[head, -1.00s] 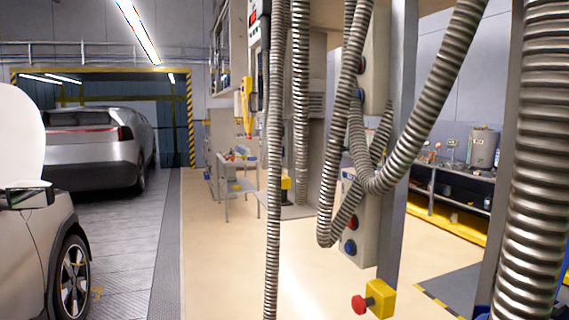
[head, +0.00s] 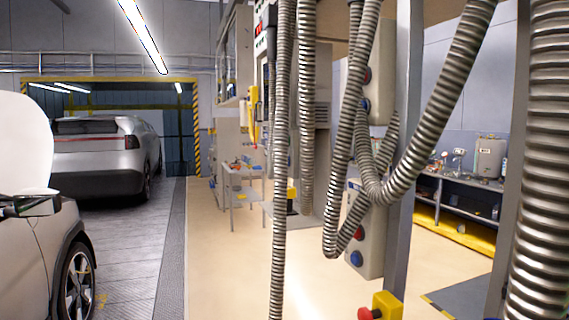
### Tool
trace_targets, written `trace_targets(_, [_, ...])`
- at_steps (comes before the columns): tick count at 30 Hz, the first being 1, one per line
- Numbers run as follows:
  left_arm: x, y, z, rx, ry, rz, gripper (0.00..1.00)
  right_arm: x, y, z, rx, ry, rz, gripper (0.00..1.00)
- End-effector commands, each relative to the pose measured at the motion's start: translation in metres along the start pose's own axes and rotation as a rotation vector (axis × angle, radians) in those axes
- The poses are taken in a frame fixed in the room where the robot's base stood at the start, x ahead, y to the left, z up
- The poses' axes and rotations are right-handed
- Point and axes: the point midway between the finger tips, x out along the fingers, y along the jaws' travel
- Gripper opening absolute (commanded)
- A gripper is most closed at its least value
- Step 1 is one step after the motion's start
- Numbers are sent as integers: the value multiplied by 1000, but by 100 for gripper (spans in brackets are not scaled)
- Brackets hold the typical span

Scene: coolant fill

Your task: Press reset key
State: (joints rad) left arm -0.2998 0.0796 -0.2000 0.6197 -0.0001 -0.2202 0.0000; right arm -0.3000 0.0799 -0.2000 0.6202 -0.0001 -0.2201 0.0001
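A grey lower control box (head: 372,245) is fixed to a post right of centre, with a red button (head: 359,233) above a blue button (head: 356,258). A grey upper control box (head: 380,85) on the same post also carries a red button (head: 367,75) and a blue button (head: 365,104), partly covered by hoses. I cannot read a label that marks any of them as the reset key. Neither of my grippers is in view.
Ribbed metal hoses (head: 440,110) hang in front of the boxes. A yellow box (head: 387,306) with a red mushroom button (head: 367,314) is at the bottom edge. Cars (head: 105,160) stand at left. A workbench (head: 460,195) is at right. The middle floor is clear.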

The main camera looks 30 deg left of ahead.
Motion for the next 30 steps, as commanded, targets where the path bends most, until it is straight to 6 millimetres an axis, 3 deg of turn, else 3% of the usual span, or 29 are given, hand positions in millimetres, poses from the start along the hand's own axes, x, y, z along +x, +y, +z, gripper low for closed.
trace_targets(13, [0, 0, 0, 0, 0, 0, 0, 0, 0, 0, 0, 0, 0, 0])
trace_targets(30, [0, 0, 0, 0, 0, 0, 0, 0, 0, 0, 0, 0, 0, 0])
